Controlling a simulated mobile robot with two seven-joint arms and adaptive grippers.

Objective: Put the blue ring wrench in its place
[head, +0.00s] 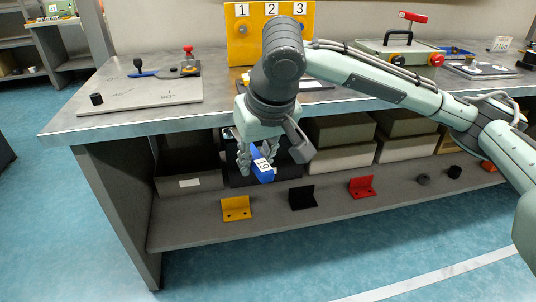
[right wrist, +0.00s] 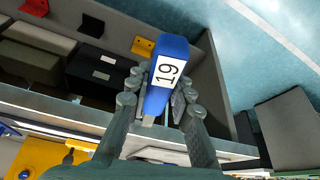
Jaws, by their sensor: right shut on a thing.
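The blue ring wrench (head: 262,171) has a white label reading 19. My right gripper (head: 256,158) is shut on it and holds it in front of the bench, below the tabletop edge and above the lower shelf. In the right wrist view the wrench (right wrist: 166,75) sits between the two fingers (right wrist: 158,100), its labelled blue part reaching out past the fingertips. The ring end is not clear in either view. I cannot make out a marked place for this wrench. My left gripper is in neither view.
The workbench top (head: 110,122) carries a grey plate (head: 150,92) with a blue-handled tool, a yellow panel (head: 243,45) numbered 1 to 3, and a green case (head: 395,52). The lower shelf (head: 330,208) holds boxes and yellow (head: 236,208), black (head: 302,197) and red (head: 361,187) brackets.

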